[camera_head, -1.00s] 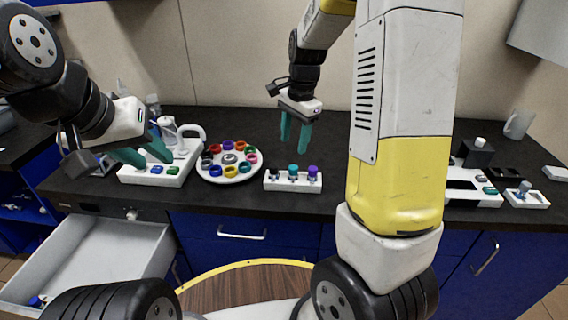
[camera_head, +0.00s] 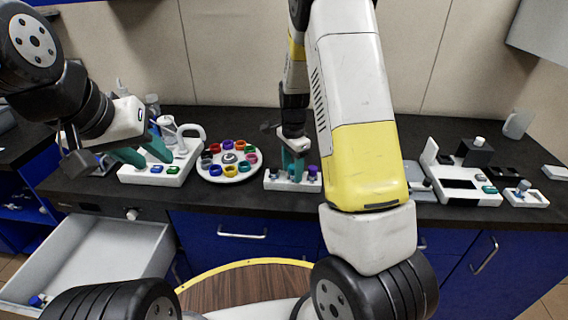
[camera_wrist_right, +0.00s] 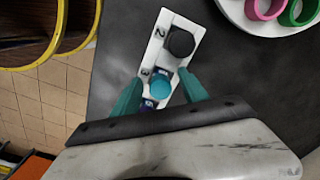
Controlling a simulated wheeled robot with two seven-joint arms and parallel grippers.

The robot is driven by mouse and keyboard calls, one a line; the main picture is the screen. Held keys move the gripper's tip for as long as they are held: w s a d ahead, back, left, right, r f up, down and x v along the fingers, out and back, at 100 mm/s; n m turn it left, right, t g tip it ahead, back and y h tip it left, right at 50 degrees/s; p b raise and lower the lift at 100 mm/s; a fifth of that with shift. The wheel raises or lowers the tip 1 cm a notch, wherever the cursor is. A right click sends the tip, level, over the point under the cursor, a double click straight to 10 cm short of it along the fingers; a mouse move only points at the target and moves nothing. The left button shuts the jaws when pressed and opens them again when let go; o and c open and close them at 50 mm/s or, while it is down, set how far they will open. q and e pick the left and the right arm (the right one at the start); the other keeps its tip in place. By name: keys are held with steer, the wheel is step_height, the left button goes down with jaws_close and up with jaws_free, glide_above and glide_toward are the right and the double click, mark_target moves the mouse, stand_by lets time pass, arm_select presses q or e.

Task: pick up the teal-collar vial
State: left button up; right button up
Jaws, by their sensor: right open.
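The teal-collar vial (camera_wrist_right: 160,83) stands in the middle place of a small white rack (camera_wrist_right: 157,55), between a dark-capped vial (camera_wrist_right: 181,42) and a purple-collar vial (camera_head: 312,172). My right gripper (camera_head: 292,167) is open and low over the rack (camera_head: 274,185). In the right wrist view its teal fingers (camera_wrist_right: 160,78) lie on either side of the teal-collar vial, with gaps that look small; contact is not clear. In the head view the fingers mostly hide this vial. My left gripper (camera_head: 143,153) is open and empty over the left of the counter.
A round white carousel (camera_head: 230,174) with several coloured rings is just left of the rack. A white device with buttons (camera_head: 160,172) stands further left. Another white device (camera_head: 470,190) is at the right. An open drawer (camera_head: 90,250) juts out at lower left.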

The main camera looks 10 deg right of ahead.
jaws_close()
stand_by(0.3)
